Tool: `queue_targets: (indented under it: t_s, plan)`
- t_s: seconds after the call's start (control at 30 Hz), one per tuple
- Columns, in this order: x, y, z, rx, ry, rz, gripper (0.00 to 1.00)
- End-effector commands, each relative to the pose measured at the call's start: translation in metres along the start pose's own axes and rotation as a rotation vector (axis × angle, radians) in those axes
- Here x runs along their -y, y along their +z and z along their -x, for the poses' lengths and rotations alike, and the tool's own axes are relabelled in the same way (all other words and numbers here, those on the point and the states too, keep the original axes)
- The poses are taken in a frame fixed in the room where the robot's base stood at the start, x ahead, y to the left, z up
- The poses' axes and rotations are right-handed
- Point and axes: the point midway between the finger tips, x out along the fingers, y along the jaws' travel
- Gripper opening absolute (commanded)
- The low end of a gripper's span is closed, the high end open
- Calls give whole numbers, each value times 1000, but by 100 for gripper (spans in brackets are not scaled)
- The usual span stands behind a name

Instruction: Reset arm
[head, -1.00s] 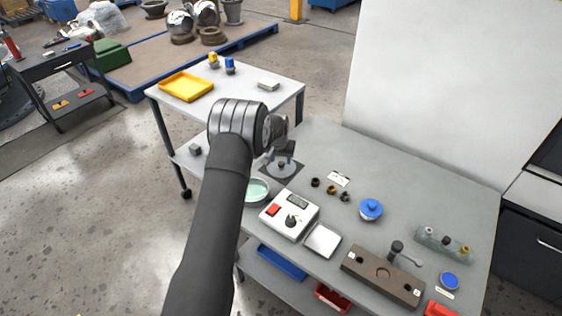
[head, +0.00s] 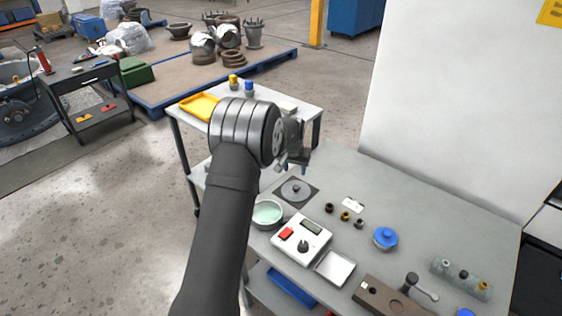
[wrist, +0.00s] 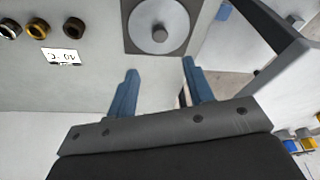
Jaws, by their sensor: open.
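My gripper (wrist: 160,82) is open and empty in the wrist view, its two blue fingers apart above the grey bench. In the head view my gripper (head: 296,160) is raised over the back left of the bench, partly hidden behind my own wrist. A round metal disc with a knob (head: 295,190) sits on a dark square plate near it. The disc also shows in the wrist view (wrist: 158,18), beyond the fingertips and apart from them.
A bowl of pale green liquid (head: 268,212), a white device with a red button (head: 300,240) and several small round fittings (head: 345,215) stand on the bench. A blue-lidded dish (head: 385,238) is further right. A cart with a yellow tray (head: 199,106) stands behind left. A white panel (head: 450,100) rises behind.

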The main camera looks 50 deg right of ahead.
Motion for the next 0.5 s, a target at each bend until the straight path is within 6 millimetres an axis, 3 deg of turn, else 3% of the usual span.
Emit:
queue_targets:
  t_s: [0.17,0.5]
  plan:
    - [0,0,-12,1,0,0,48]
    - [0,1,-70,2,-1,0,48]
